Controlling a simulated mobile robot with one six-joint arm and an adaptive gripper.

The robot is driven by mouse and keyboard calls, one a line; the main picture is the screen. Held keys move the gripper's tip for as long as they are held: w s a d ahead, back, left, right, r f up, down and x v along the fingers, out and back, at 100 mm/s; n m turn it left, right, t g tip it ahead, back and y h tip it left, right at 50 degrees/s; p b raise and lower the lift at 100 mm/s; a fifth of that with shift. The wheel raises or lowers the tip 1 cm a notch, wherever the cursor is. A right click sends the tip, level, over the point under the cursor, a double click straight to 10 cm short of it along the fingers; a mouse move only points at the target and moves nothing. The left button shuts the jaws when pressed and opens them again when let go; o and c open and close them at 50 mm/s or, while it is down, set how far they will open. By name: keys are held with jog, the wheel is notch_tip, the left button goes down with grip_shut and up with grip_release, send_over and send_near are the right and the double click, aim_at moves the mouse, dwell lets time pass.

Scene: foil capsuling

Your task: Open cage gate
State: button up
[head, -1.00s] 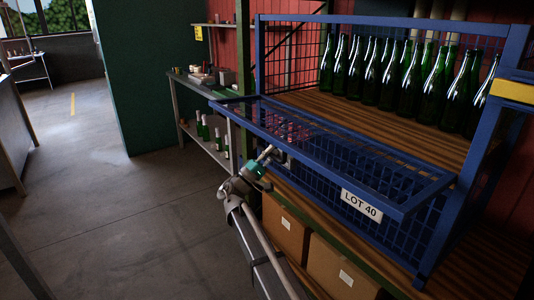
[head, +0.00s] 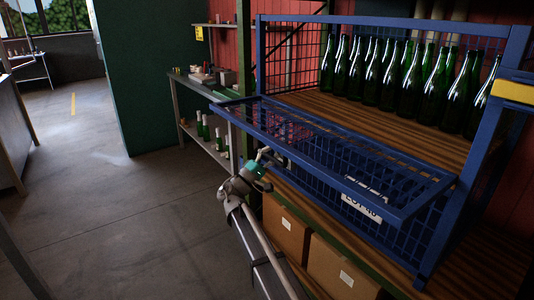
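The blue wire cage (head: 385,20) stands on a wooden shelf at the right of the head view. Its blue mesh gate (head: 330,163) is folded outward, lying roughly flat in front of the cage, so the cage front above it is open. The white LOT 40 label (head: 362,207) shows toward the gate's near right, partly covered by blue bars. My gripper (head: 264,152) is close to the gate's outer edge, on its left half. Its fingers are small and partly lost against the dark mesh. I cannot tell whether they touch the gate or are open.
Several green bottles (head: 407,85) stand in the cage. Cardboard boxes (head: 286,232) sit below it. A workbench (head: 183,88) with small items and bottles underneath stands behind, beside a dark green wall (head: 165,70). The grey floor (head: 110,225) at left is clear.

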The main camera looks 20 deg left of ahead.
notch_tip(320, 180, down, 16)
jog(key=s+a+b, duration=0.1)
jog(key=s+b, duration=0.2)
jog(key=b, duration=1.2)
jog(key=shift+a+r+b, duration=0.25)
jog(key=shift+a+b, duration=0.05)
jog(key=shift+a, duration=0.1)
dwell(0.9)
dwell(0.8)
